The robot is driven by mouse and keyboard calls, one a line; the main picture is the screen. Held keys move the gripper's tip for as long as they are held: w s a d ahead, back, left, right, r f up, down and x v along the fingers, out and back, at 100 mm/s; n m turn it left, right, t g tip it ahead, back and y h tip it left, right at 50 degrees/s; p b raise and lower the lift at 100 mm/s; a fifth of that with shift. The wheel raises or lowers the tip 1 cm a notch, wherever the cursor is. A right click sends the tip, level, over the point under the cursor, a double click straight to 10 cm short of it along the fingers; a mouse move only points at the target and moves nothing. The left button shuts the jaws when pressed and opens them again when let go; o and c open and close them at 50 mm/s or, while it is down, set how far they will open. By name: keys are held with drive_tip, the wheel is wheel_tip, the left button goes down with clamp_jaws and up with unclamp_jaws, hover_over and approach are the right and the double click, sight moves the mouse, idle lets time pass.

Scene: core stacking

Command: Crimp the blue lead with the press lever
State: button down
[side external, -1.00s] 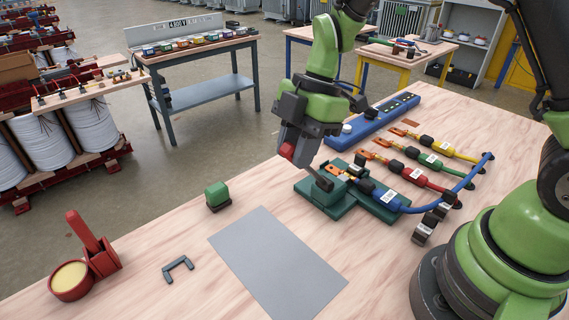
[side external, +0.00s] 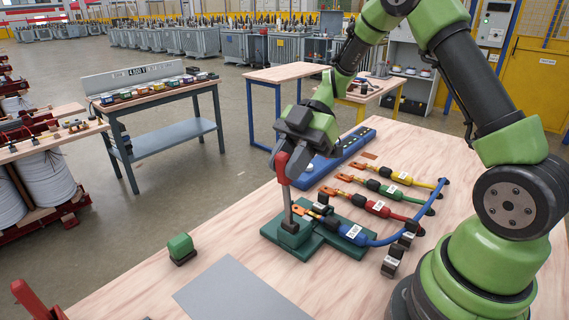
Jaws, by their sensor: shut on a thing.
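The press is a green block (side external: 293,238) on a green base on the wooden table, with a grey lever shaft (side external: 287,210) standing nearly upright from it. My gripper (side external: 288,162) is shut on the lever's red handle (side external: 281,168) at the top. The blue lead (side external: 354,234) lies across the green base to the right of the press block. Its copper end (side external: 322,209) is close by the block; I cannot tell how far it sits inside. Its blue cable curves away to the right and back.
Red (side external: 378,208), green (side external: 385,189) and yellow (side external: 396,173) leads lie behind the blue one. A blue strip (side external: 320,170) lies at the back. Dark clips (side external: 394,259) stand near my base. A green block (side external: 180,248) and grey mat (side external: 240,292) are at front left.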

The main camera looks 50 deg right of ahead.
drive_tip(key=shift+d, duration=0.15)
drive_tip(key=c, duration=0.9)
unclamp_jaws()
drive_tip(key=v, duration=0.9)
drive_tip(key=shift+d+r, duration=0.3)
drive_tip(key=s+a+r+m+t+h, duration=0.2)
drive_tip(key=s+a+m, duration=0.1)
drive_tip(key=s+m, duration=0.2)
drive_tip(key=s+a+r+m+t+h, duration=0.2)
drive_tip(key=s+m, duration=0.3)
drive_tip(key=m, duration=0.4)
drive_tip(key=s+a+r+m+t+h, duration=0.3)
drive_tip(key=s+a+m+h, duration=0.1)
drive_tip(key=m, duration=0.3)
drive_tip(key=shift+s+a, duration=0.15)
drive_tip(key=shift+s, duration=0.65)
